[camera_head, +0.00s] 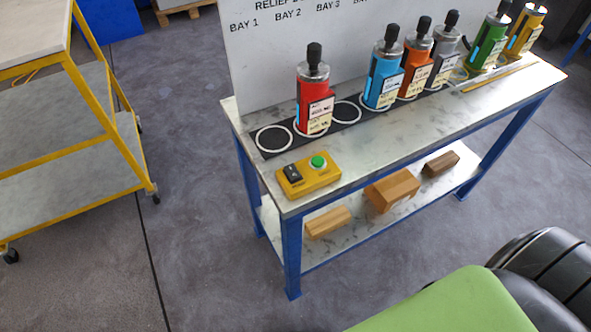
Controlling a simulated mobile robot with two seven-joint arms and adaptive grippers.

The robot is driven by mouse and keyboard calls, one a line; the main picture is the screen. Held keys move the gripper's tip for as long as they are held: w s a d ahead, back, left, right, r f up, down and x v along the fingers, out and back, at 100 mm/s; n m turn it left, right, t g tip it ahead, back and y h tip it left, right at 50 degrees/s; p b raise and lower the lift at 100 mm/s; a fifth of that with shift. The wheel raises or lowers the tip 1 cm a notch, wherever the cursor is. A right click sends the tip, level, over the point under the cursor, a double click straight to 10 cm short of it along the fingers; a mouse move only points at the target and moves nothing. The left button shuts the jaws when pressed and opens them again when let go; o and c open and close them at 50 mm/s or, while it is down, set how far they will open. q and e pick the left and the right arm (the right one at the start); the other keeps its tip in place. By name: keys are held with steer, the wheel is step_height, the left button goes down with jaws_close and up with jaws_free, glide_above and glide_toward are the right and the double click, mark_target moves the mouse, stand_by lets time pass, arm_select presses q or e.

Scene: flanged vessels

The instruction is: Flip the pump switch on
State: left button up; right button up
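The yellow switch box (309,177) sits on the near left corner of the workbench top. On its upper face is a black rocker switch (292,173) at the left and a round green button (318,162) at the right. The rocker's position is too small to tell. Some print on the box is too small to read. Neither of my grippers is in view, and nothing touches the box.
The blue-legged workbench (420,135) carries a red vessel (314,92), a blue vessel (384,72) and several others along its back. Wooden blocks (391,190) lie on its lower shelf. A yellow-framed cart (75,165) stands left. The floor between is clear.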

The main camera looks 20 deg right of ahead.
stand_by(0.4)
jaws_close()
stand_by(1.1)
